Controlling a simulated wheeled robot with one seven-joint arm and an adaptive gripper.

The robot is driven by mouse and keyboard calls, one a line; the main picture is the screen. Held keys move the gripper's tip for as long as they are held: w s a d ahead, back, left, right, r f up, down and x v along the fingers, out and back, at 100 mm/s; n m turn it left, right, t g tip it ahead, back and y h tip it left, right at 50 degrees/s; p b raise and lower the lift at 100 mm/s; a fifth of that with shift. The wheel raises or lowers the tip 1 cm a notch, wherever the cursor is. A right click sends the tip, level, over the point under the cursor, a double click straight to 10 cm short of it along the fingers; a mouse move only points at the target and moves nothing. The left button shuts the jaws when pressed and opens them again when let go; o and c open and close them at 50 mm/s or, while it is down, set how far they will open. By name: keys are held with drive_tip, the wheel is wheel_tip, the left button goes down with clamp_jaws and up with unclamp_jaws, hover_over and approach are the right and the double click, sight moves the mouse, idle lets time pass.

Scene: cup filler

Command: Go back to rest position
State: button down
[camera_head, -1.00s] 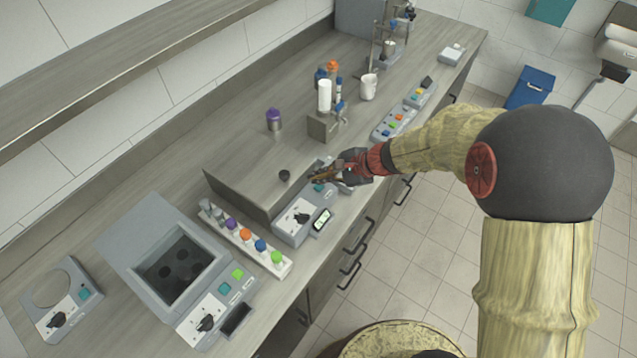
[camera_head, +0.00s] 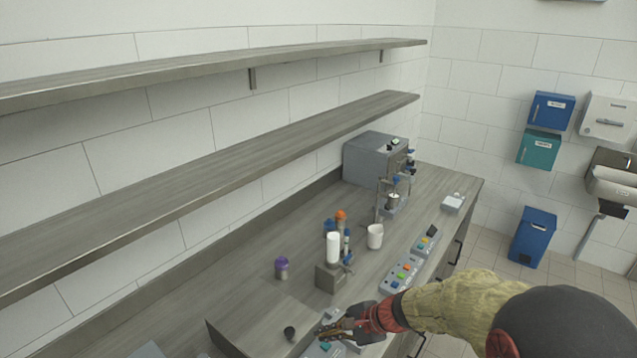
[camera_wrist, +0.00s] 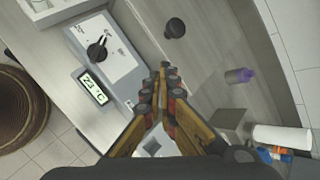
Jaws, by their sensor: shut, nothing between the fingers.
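My gripper (camera_head: 330,333) is at the bottom of the head view, over the front part of the counter (camera_head: 268,310). In the wrist view my gripper (camera_wrist: 163,72) has its fingertips together with nothing held. Below and beside it is a grey device with a black knob (camera_wrist: 97,50) and a lit display (camera_wrist: 93,88). A small black round piece (camera_wrist: 175,28) lies on the counter just beyond the fingertips, and it also shows in the head view (camera_head: 290,332), left of my gripper.
A purple-capped container (camera_head: 281,268), a stand with a white cylinder (camera_head: 333,248) and a white cup (camera_head: 375,236) stand behind my gripper. A button panel (camera_head: 402,274) is to the right. Two shelves (camera_head: 200,190) hang on the wall above the counter.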

drive_tip(key=shift+n+g+h, duration=0.3)
drive_tip(key=shift+n+g, duration=0.4)
drive_tip(key=shift+n, duration=0.1)
drive_tip(key=s, duration=0.1)
drive_tip(key=s+f, duration=0.1)
drive_tip(key=s, duration=0.1)
drive_tip(key=shift+s+d+f, duration=0.25)
drive_tip(key=shift+s+f, duration=0.05)
drive_tip(key=shift+s, duration=0.1)
drive_tip(key=s+d+r+n+t+h+b, duration=0.1)
drive_tip(key=s+d+r+n+h, duration=0.2)
drive_tip(key=s+d+r+n, duration=0.3)
drive_tip(key=s+d+r+n+t+h, duration=0.2)
drive_tip(key=s+d+r+n+h, duration=0.2)
drive_tip(key=s+d+r, duration=0.6)
drive_tip(key=s+r+n, duration=0.1)
drive_tip(key=s+r, duration=0.4)
drive_tip(key=shift+n+h+b, duration=0.3)
drive_tip(key=shift+n+b, duration=0.1)
